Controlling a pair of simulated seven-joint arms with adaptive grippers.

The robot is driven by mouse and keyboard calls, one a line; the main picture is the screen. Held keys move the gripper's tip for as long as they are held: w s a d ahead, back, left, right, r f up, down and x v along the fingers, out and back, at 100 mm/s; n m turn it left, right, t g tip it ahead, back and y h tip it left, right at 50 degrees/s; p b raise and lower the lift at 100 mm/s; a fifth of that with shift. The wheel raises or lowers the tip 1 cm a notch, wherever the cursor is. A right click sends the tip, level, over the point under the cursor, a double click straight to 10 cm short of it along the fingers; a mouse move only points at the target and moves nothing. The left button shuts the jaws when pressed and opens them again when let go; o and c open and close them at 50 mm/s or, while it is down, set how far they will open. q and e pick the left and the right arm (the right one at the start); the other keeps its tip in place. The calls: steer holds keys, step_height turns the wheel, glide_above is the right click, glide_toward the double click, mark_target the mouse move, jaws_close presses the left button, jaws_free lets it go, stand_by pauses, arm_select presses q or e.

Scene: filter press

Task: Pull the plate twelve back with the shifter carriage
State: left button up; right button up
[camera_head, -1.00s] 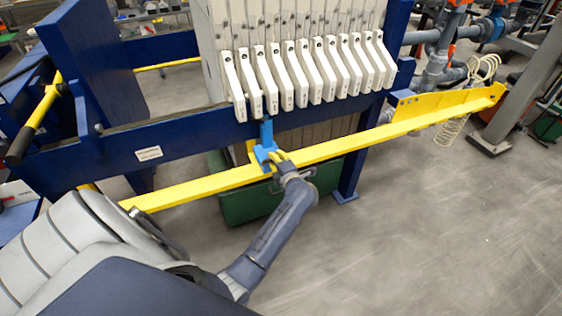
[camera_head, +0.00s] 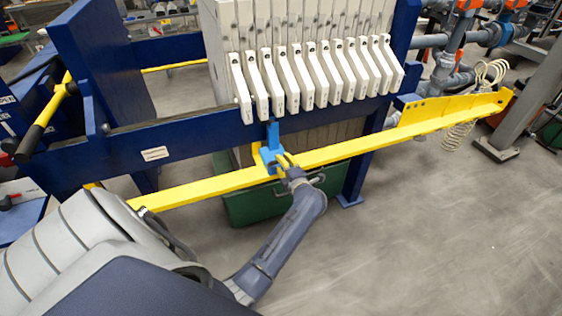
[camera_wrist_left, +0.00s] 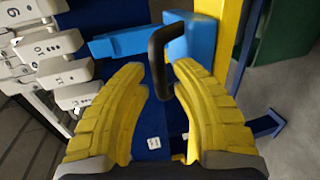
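The blue shifter carriage (camera_head: 270,156) sits on the yellow rail (camera_head: 206,190), its upright blue arm (camera_head: 273,132) rising just below the plate handles. The white filter plates (camera_head: 309,88) hang in a row; a number twelve cannot be read in the head view. In the left wrist view a plate end marked 10 (camera_wrist_left: 47,47) shows, with other plate ends around it. My left gripper (camera_head: 285,162) is at the carriage. Its yellow fingers (camera_wrist_left: 158,78) are spread apart, with the carriage's black loop handle (camera_wrist_left: 157,52) in the gap. My right gripper is out of view.
The dark blue press beam (camera_head: 185,142) runs behind the rail. A green bin (camera_head: 242,207) stands below. A yellow bracket (camera_head: 450,108) is at the rail's right end, near a coiled hose (camera_head: 487,76).

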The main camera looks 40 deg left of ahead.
arm_select(q)
steer(key=v, duration=1)
steer(key=w+v, duration=0.1)
steer(key=v, duration=0.4)
steer(key=x, duration=1.6)
steer(key=shift+a+f, duration=0.1)
steer(key=shift+a, duration=0.25)
steer(key=shift+c, duration=0.3)
jaws_close()
